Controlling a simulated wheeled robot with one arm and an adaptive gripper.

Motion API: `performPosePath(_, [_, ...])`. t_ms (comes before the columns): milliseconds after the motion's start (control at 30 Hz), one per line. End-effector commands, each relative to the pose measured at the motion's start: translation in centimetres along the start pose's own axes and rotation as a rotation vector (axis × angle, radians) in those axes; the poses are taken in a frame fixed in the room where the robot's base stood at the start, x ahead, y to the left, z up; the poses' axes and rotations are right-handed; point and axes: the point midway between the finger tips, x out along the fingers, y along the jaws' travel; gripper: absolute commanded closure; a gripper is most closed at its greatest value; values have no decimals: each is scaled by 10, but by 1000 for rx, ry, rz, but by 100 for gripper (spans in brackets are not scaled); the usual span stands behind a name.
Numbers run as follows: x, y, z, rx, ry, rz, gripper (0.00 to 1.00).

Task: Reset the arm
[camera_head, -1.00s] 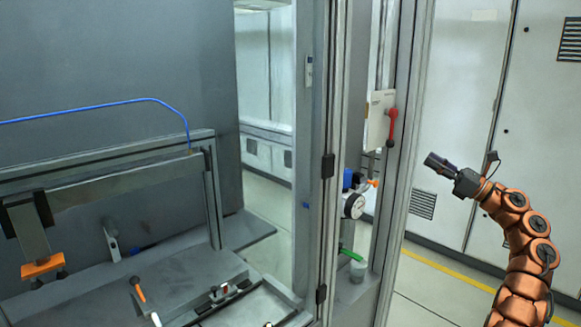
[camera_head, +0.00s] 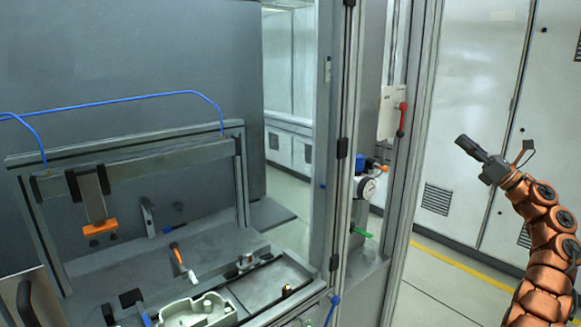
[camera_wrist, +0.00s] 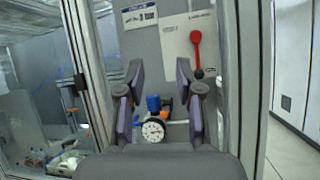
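My orange arm (camera_head: 547,222) is at the right of the head view, raised and bent. My gripper (camera_head: 466,143) points up and left, in front of the grey cabinets. In the wrist view my gripper (camera_wrist: 160,80) has its two fingers well apart with nothing between them. Through the gap show a pressure gauge (camera_wrist: 153,131) and a blue knob (camera_wrist: 153,103), farther back on the station's side.
A red lever (camera_head: 402,118) sits on a pale panel beside the aluminium frame post (camera_head: 343,150). Left is a workstation with an orange-tipped clamp (camera_head: 99,227), an orange-handled tool (camera_head: 181,258) and a pale cast part (camera_head: 198,312). Floor near the cabinets (camera_head: 490,190) is clear.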

Motion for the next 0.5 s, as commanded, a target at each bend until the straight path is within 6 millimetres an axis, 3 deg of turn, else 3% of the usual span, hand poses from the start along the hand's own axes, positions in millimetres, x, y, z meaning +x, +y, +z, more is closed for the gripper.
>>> performPosePath(167, [16,-10,31,77,-90,-38,64])
performPosePath(500, [51,-45,114,371,-370,-179,64])
